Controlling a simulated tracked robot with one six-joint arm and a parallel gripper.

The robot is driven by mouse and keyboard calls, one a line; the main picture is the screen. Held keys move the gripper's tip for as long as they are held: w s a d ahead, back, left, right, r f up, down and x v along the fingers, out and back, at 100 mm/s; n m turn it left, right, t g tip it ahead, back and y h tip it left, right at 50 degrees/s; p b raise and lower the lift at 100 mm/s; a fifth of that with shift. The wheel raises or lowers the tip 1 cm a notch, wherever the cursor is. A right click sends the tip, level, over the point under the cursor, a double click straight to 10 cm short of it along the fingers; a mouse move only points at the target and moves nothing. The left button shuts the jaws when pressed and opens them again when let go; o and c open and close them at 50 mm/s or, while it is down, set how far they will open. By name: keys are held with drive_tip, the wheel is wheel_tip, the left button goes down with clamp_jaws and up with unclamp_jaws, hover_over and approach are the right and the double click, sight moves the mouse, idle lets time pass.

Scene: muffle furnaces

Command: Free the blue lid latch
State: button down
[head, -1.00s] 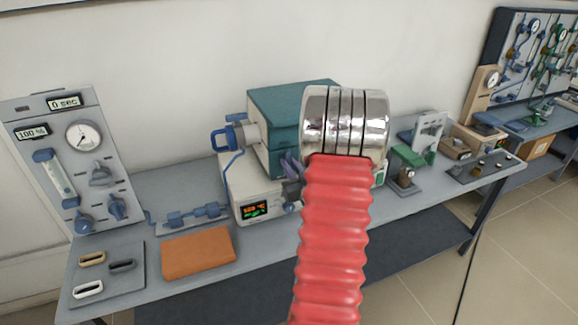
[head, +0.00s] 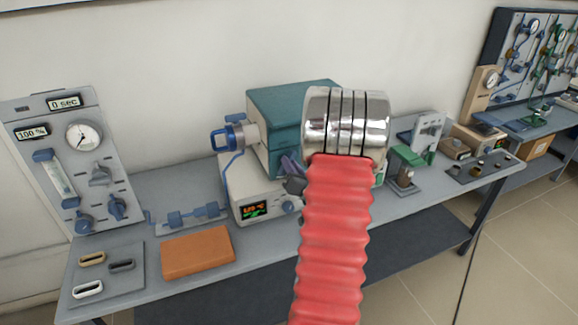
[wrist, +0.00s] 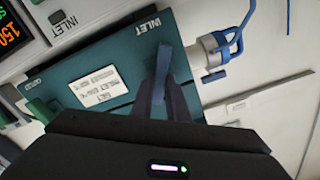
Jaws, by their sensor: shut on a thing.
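The blue lid latch (wrist: 163,62) shows in the wrist view as a blue lever on the teal furnace lid (wrist: 105,75), beside the word INLET. My gripper (wrist: 161,92) has its dark fingers closed around the lever's near part, which they partly hide. In the head view, my gripper (head: 291,176) is at the front of the teal lid (head: 275,110), largely hidden behind my red and metal arm. The latch cannot be made out clearly there.
A blue-handled inlet fitting (head: 236,137) sticks out on the furnace's left; it also shows in the wrist view (wrist: 216,50). A gauge panel (head: 62,160), an orange block (head: 198,252) and a tray (head: 125,283) with small handles stand left. Green-handled equipment (head: 408,158) stands right.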

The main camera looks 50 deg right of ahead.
drive_tip(key=m, duration=1.2)
drive_tip(key=shift+d+f, duration=0.1)
drive_tip(key=shift+f, duration=0.3)
drive_tip(key=c, duration=1.7)
unclamp_jaws()
drive_tip(key=shift+s, duration=0.1)
